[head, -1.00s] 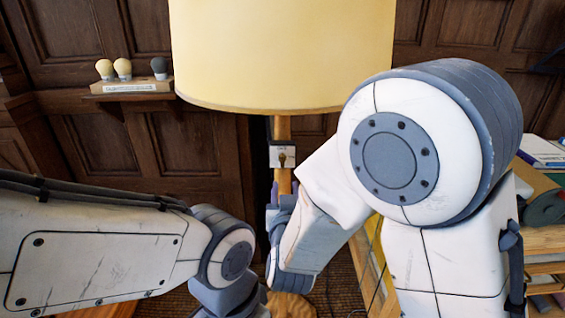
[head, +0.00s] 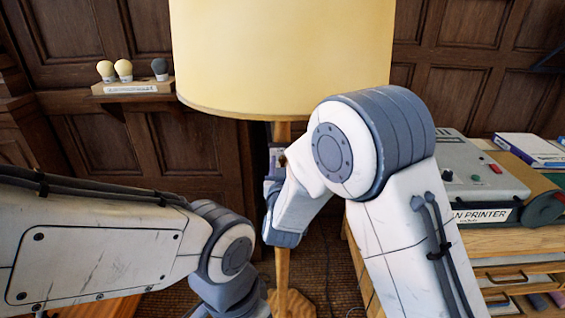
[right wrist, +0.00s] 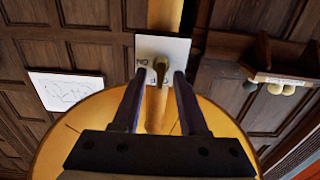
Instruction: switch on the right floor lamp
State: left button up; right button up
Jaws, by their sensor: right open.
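The floor lamp has a cream shade (head: 285,55) and a wooden pole (head: 282,262). In the right wrist view the lamp appears upside down, with the shade below. My right gripper (right wrist: 160,76) is open, its two fingertips on either side of the lever, with gaps beside it. In the head view my right gripper (head: 275,162) is at the pole just under the shade and largely hides the plate. My left arm is at lower left; its gripper is out of frame.
A small wall shelf (head: 132,87) with bulbs is at left. Wood panelling is behind the lamp.

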grip_shut()
jog(key=shift+f+m+b, duration=0.2)
jog(key=shift+m+b, duration=0.4)
jog(key=shift+b, duration=0.35)
jog(key=shift+d+f+m+b, duration=0.15)
jog(key=shift+d+m+b, duration=0.05)
jog(key=shift+m+b, duration=2.95)
jog(key=shift+d+f+m+b, duration=0.15)
jog(key=shift+m+b, duration=2.3)
jog(key=shift+b, duration=1.45)
jog(key=shift+d+f+m+b, duration=0.15)
jog(key=shift+d+m+b, duration=0.05)
jog(key=shift+m+b, duration=2.95)
jog(key=shift+n+b, duration=0.25)
jog(key=shift+b, duration=0.15)
